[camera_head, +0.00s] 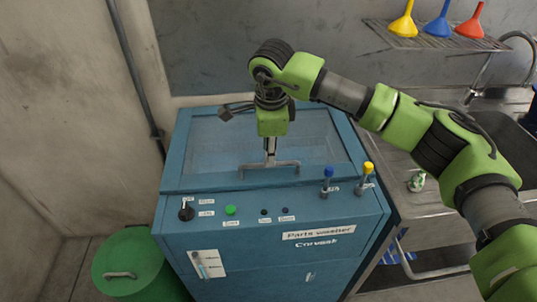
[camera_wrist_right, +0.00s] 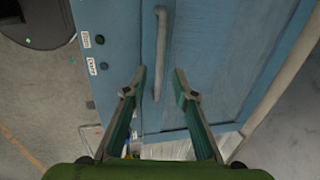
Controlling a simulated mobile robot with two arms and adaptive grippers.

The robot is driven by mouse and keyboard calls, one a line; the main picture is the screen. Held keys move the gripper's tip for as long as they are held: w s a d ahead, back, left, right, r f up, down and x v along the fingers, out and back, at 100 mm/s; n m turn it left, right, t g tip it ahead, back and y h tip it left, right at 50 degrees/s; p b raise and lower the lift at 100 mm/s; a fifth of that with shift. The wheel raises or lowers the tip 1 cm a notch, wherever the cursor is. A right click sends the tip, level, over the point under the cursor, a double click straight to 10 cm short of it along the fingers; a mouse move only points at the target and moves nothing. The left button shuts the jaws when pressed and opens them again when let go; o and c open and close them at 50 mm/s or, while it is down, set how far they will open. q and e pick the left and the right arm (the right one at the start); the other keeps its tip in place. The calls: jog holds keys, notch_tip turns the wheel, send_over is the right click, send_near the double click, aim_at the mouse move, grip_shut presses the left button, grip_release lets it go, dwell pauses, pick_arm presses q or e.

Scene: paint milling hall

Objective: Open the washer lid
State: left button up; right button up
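The blue parts washer (camera_head: 270,235) stands at the middle of the head view. Its lid (camera_head: 215,150), with a large clear window, is shut. A grey bar handle (camera_head: 285,164) runs along the lid's front edge. My right gripper (camera_head: 270,153) points down at the handle's middle and hides a little of it. In the wrist view the fingers of my right gripper (camera_wrist_right: 161,72) are open, with the handle (camera_wrist_right: 161,30) between them and a gap on both sides. Whether the fingertips reach below the bar is unclear. My left gripper is not in view.
The washer's front panel has a black knob (camera_head: 187,210), a green button (camera_head: 231,210), and blue (camera_head: 327,180) and yellow (camera_head: 367,172) valves. A green drum (camera_head: 125,262) stands front left. A rack (camera_head: 440,40) with funnels hangs back right above a steel sink counter (camera_head: 425,215).

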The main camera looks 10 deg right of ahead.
jog(key=shift+w+f+p, duration=0.2)
jog(key=shift+f+p, duration=0.05)
jog(key=shift+f, duration=0.85)
jog(key=shift+w+f+p, duration=0.2)
jog(key=shift+f, duration=0.9)
jog(key=shift+c, duration=0.4)
grip_shut()
jog(key=shift+r, duration=0.1)
